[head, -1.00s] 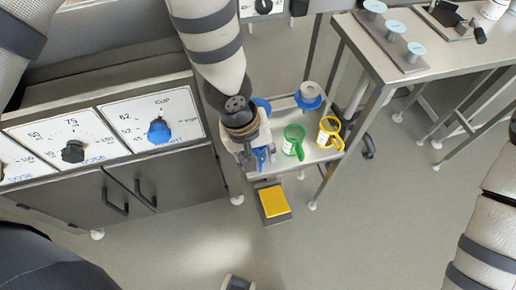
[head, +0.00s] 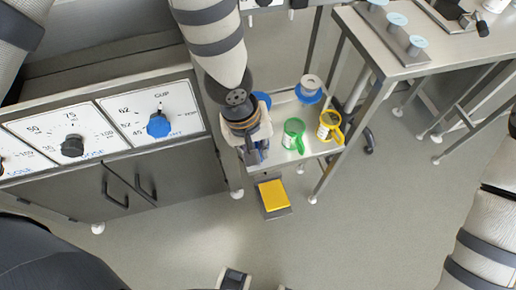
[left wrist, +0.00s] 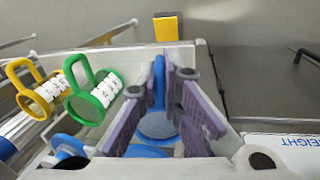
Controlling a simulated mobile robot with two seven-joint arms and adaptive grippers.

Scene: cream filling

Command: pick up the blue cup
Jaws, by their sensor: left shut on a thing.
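The blue cup shows in the left wrist view as a round blue body with a tall blue handle (left wrist: 159,80), between two purple finger pads. My left gripper (left wrist: 164,115) is shut on it. In the head view my left gripper (head: 254,152) points down at the left end of the small cart and mostly hides the cup. The green cup (head: 293,134) and yellow cup (head: 330,126) stand to its right on the cart. My right forearm is at the right edge; grey parts at the bottom edge seem to be my right gripper, mostly cut off.
The cart top (head: 309,151) also holds a blue-based reel-like item (head: 309,88). A yellow pedal (head: 272,194) is on the floor before the cart. A dial cabinet (head: 160,172) stands close on the left, a steel table (head: 378,48) at right. Open floor lies in front.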

